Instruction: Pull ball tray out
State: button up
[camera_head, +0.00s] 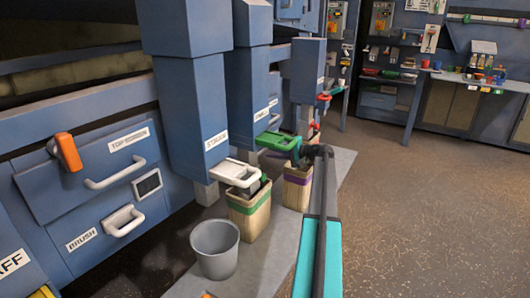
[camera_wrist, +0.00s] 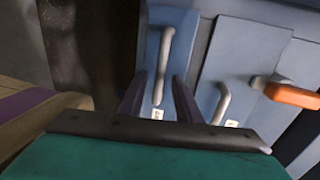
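My gripper (camera_wrist: 159,80) shows in the wrist view with two dark fingers apart. A grey handle (camera_wrist: 166,50) on a blue panel appears between the fingers; I cannot tell whether they touch it. In the head view my arm reaches towards a tray with a green handle (camera_head: 278,141), and my fingers cannot be made out there. A tray with a white handle (camera_head: 236,173) sits nearer, under a blue column. I cannot read a label that names the ball tray.
A grey bucket (camera_head: 214,249) and two bins, one with a green band (camera_head: 249,212) and one with a purple band (camera_head: 297,187), stand below the trays. Drawers with white handles (camera_head: 115,173) are at left. The floor at right is clear (camera_head: 430,190).

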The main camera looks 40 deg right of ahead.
aim_at(264, 150)
jog(key=shift+x, duration=2.1)
jog(key=shift+c, duration=0.4)
grip_shut()
